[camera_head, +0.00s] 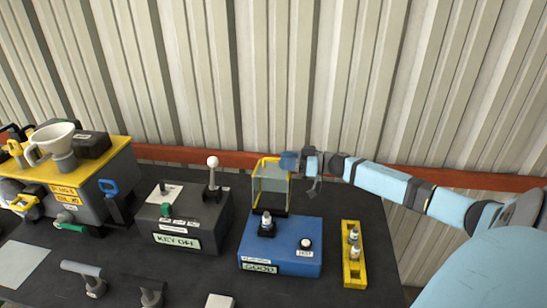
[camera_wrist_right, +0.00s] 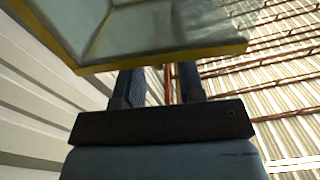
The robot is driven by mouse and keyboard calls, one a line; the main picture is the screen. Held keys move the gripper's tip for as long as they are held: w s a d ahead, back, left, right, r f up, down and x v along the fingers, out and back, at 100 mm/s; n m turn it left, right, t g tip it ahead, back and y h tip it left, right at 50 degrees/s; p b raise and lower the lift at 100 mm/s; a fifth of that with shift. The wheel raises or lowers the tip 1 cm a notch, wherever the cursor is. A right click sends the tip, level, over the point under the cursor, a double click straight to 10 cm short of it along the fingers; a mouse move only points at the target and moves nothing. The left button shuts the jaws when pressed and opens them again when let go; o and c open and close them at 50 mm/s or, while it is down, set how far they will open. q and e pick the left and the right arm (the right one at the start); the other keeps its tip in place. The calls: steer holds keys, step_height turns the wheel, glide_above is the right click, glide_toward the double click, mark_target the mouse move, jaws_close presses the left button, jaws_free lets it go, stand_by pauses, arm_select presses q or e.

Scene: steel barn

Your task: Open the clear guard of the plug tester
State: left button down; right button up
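The plug tester (camera_head: 290,262) is a blue box with a white button and a green-white label at its front. Its clear guard (camera_head: 271,185), a see-through panel with a yellow frame, stands raised at the back of the box, behind a spark plug in a dark socket (camera_head: 267,225). My right gripper (camera_head: 289,161) is at the guard's upper right edge. In the right wrist view, the guard (camera_wrist_right: 165,58) crosses in front of the fingertips; the fingers (camera_wrist_right: 160,85) are apart with a gap between them. I cannot tell whether they touch the guard. My left gripper is not in view.
A yellow rack (camera_head: 354,276) with spark plugs stands right of the tester. A grey key box (camera_head: 180,220) with a ball-topped lever stands left. A yellow-topped engine unit (camera_head: 95,160) with a funnel is at far left. A ribbed metal wall (camera_head: 300,80) rises behind the dark table.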

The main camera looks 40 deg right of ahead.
mark_target(274, 159)
steer(key=shift+p+x, duration=0.35)
steer(key=shift+x, duration=1.8)
steer(key=shift+c, duration=0.2)
jaws_close()
